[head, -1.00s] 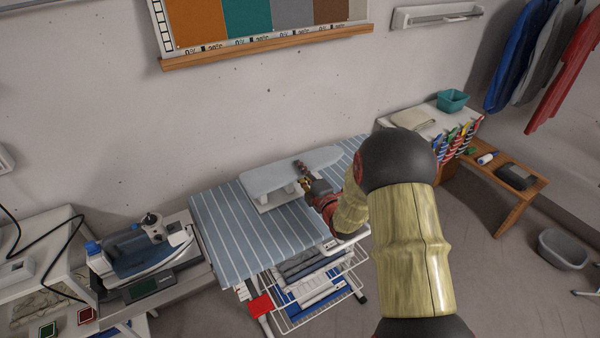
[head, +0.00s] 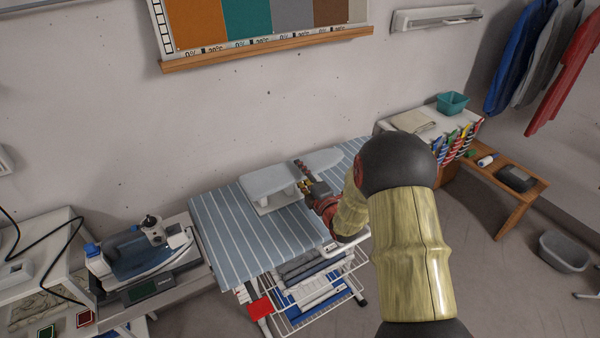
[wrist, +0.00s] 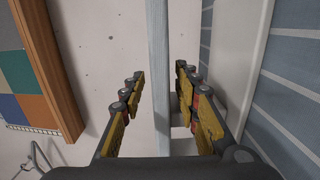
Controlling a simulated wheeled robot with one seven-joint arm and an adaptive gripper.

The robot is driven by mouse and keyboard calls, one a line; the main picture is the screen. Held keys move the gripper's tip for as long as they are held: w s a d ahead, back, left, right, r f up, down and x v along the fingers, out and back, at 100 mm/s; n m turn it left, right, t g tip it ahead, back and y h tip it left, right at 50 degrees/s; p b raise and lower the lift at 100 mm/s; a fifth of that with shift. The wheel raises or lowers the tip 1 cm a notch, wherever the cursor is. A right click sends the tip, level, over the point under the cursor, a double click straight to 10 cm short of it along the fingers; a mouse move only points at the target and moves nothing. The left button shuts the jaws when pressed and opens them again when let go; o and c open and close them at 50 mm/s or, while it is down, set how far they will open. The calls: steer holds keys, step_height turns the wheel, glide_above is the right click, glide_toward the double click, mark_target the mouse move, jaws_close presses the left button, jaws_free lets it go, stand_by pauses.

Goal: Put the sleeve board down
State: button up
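The sleeve board (head: 268,180) has a pale grey-blue padded top over a white base. It stands level on the striped ironing board (head: 240,235), near the wall. My gripper (head: 304,183) is at the sleeve board's front edge, with one finger showing above the padded top. In the wrist view, my gripper (wrist: 162,92) is open, with a finger on each side of the padded top, seen edge-on as a strip. Gaps show between the strip and both fingers. My gripper hides part of the sleeve board's middle in the head view.
An iron (head: 135,252) on its station stands to the left. A wire rack (head: 318,290) with folded cloths hangs under the ironing board. A white cabinet with a teal basket (head: 452,103) and a wooden bench (head: 515,205) are to the right. The striped cover's left part is clear.

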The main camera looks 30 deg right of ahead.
steer(key=shift+r, duration=0.1)
steer(key=shift+s, duration=0.2)
steer(key=s+p, duration=0.2)
steer(key=s, duration=0.9)
steer(key=shift+s+a+r, duration=0.1)
steer(key=shift+r, duration=0.05)
steer(key=shift+s+r, duration=0.1)
steer(key=s+a+r+m+g+h, duration=0.2)
steer(key=a+r+m+g, duration=0.35)
steer(key=r+m, duration=0.45)
steer(key=s+a+r+m+g, duration=0.2)
steer(key=s+a, duration=0.2)
steer(key=s, duration=0.4)
steer(key=s+a+r+m+g+y, duration=0.1)
steer(key=s+a+r+m+g, duration=0.1)
steer(key=s+a, duration=0.3)
steer(key=s+a+r+m+g+y, duration=0.1)
steer(key=s+a+r+m+g, duration=0.1)
steer(key=s, duration=0.9)
steer(key=a+m, duration=0.1)
steer(key=a, duration=0.1)
steer(key=shift+s+a+m+g, duration=0.3)
steer(key=shift+a+g, duration=0.05)
